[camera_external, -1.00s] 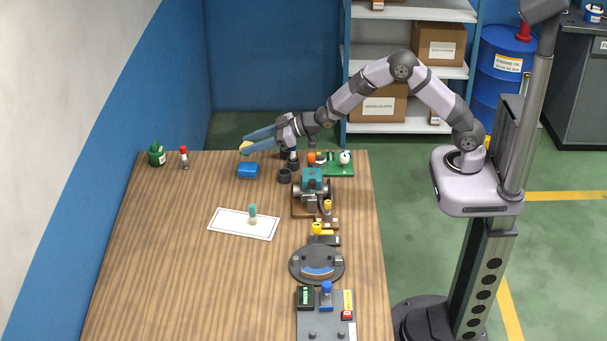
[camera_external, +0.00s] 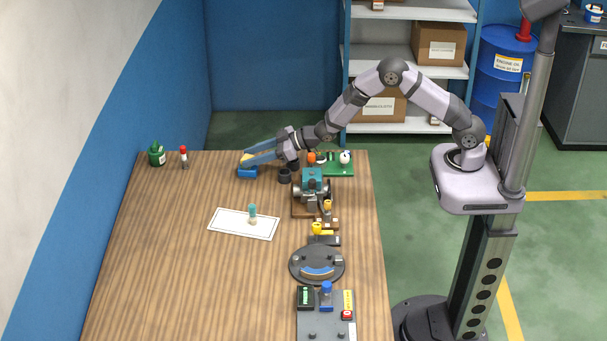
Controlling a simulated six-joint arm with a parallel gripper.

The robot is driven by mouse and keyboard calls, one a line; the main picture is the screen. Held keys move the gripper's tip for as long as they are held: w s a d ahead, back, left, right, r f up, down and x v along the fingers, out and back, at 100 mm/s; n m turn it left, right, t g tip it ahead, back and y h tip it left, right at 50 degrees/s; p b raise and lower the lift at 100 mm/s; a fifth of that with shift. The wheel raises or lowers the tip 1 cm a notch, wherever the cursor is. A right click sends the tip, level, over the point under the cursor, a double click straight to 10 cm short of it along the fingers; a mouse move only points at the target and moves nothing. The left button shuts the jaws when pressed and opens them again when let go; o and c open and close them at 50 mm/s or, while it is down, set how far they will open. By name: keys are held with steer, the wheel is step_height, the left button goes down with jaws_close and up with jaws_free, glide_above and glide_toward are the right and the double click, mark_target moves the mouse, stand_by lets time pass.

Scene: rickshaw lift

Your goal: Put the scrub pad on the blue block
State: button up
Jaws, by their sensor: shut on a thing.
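The scrub pad (camera_external: 246,157) is a small yellow piece at the tips of my gripper (camera_external: 247,160), near the far edge of the wooden table. My gripper has long blue-grey fingers and is shut on the pad. The blue block (camera_external: 247,172) sits on the table directly below. The pad is at the block's top; whether they touch I cannot tell. The fingers hide part of the pad and the block's upper part.
Dark cups (camera_external: 285,176) stand right of the block, and a teal machine (camera_external: 312,182) is beyond them. A green bottle (camera_external: 157,154) and a red-topped bottle (camera_external: 184,157) stand left. A white sheet (camera_external: 228,222) with a teal-topped peg lies in front.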

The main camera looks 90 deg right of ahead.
steer(key=shift+f, duration=0.15)
steer(key=o, duration=1)
steer(key=shift+r, duration=0.3)
steer(key=shift+s, duration=0.3)
steer(key=shift+s+r+b, duration=0.4)
steer(key=shift+s+r, duration=0.5)
steer(key=shift+s, duration=0.2)
steer(key=shift+r+b, duration=0.4)
steer(key=shift+r, duration=2.65)
